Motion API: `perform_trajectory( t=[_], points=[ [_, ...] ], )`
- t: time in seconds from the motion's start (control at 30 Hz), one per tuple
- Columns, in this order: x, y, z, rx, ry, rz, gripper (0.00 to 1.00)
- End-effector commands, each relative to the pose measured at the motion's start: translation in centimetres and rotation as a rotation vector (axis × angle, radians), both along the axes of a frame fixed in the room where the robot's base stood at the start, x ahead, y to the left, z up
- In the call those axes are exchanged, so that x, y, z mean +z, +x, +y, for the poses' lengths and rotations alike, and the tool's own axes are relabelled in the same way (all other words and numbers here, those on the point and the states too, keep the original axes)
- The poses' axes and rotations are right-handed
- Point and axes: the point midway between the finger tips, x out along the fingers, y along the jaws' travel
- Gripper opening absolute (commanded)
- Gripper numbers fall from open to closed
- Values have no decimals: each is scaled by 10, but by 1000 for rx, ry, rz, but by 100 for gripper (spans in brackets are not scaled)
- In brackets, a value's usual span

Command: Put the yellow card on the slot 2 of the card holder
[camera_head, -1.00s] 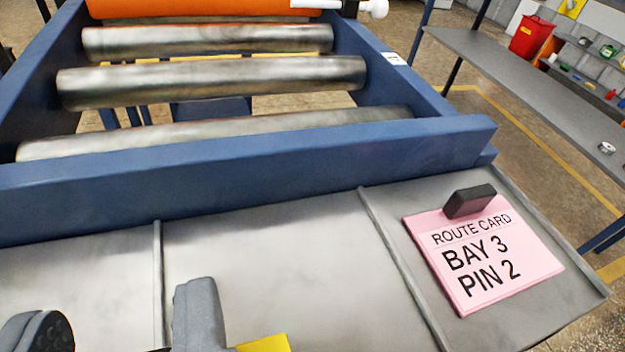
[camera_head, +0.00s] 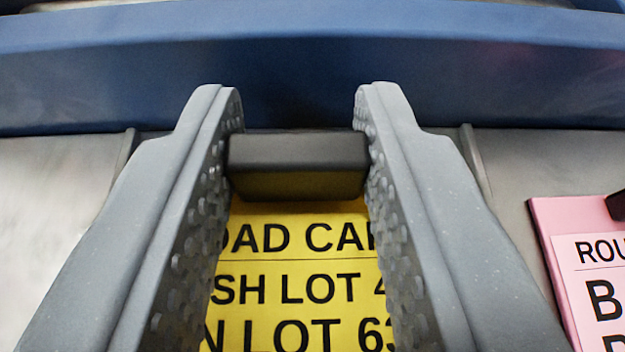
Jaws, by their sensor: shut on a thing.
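The yellow card (camera_head: 300,270) lies flat below my fingers on the middle section of the grey ledge (camera_head: 66,215), between two raised ribs. Its printed text reads partly "AD CA", "SH LOT" and "LOT 63"; its sides are hidden by my fingers. A black block (camera_head: 298,165) stands at its far edge like a grip. My gripper (camera_head: 300,150) is shut on this block, one finger on each side. Whether the card is clear of the ledge I cannot tell. No slot numbers show, so I cannot tell which part is slot 2.
A pink route card (camera_head: 562,265) with a black grip lies in the section to the right, cut by the frame edge. The blue frame beam (camera_head: 310,60) runs across just behind the ledge. The left section looks bare.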

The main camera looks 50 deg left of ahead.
Motion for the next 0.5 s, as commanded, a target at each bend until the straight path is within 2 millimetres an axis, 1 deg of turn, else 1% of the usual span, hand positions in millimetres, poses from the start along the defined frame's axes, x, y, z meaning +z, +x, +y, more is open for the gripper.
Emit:
perform_trajectory(
  t=[0.03,0.1,0.43,0.47,0.5],
  points=[
    [-9,0,0,0,0,1,7],
    [-14,0,0,1,0,2,7],
    [-15,0,0,1,1,1,7],
    [-15,0,0,1,0,0,34],
    [-15,0,0,1,0,0,45]
  ],
)
